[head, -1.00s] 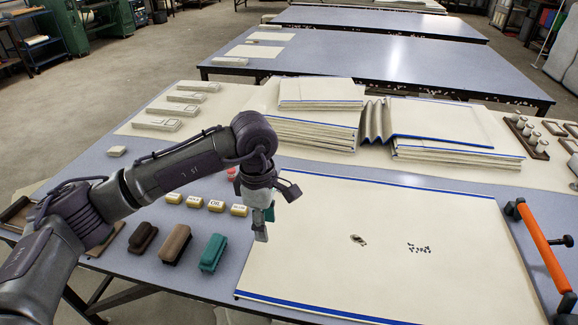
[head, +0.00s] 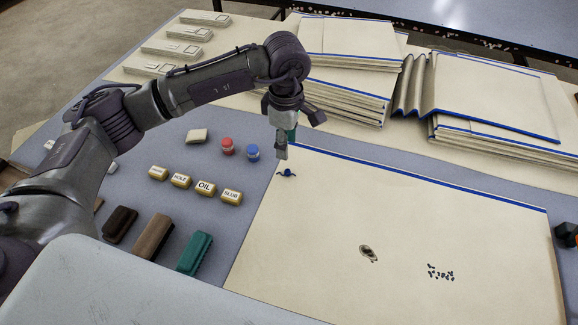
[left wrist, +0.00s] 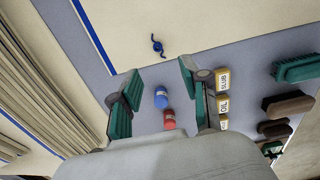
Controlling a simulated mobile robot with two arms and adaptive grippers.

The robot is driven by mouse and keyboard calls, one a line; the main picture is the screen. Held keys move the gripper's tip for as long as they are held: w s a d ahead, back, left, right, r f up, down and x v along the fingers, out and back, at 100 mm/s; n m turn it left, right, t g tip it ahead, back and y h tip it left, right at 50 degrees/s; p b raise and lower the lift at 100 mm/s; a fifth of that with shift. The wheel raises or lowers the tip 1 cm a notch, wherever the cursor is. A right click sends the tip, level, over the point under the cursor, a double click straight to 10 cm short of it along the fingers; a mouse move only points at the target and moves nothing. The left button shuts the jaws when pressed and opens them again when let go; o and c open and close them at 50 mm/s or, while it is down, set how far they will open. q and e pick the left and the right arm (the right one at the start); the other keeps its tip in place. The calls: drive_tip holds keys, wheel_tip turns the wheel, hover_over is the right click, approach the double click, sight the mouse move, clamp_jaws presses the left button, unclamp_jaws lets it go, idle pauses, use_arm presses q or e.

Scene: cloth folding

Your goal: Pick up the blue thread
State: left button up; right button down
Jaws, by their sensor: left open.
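The blue thread (head: 287,173) is a small dark-blue knot with loose ends. It lies on the cream cloth (head: 330,235) near its far left corner, close to the left edge. It also shows in the left wrist view (left wrist: 157,45), beyond the fingertips. My left gripper (head: 282,150) points down just behind the thread in the head view, apart from it. In the left wrist view its two green-padded fingers (left wrist: 160,78) are spread with nothing between the tips. My right gripper is not in view.
A red spool (head: 227,146) and a blue spool (head: 252,152) stand left of the gripper. Labelled yellow blocks (head: 205,188) and brushes (head: 195,252) lie nearer. Folded cloth stacks (head: 345,95) stand behind. The cloth also bears a brown stain (head: 368,252) and dark specks (head: 440,272).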

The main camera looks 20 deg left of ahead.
sight(287, 169)
use_arm(q)
drive_tip(key=f, duration=0.5)
drive_tip(key=f+p, duration=0.1)
drive_tip(key=f, duration=0.4)
drive_tip(key=shift+w+f, duration=0.2)
drive_tip(key=shift+f, duration=0.1)
drive_tip(key=c, duration=0.7)
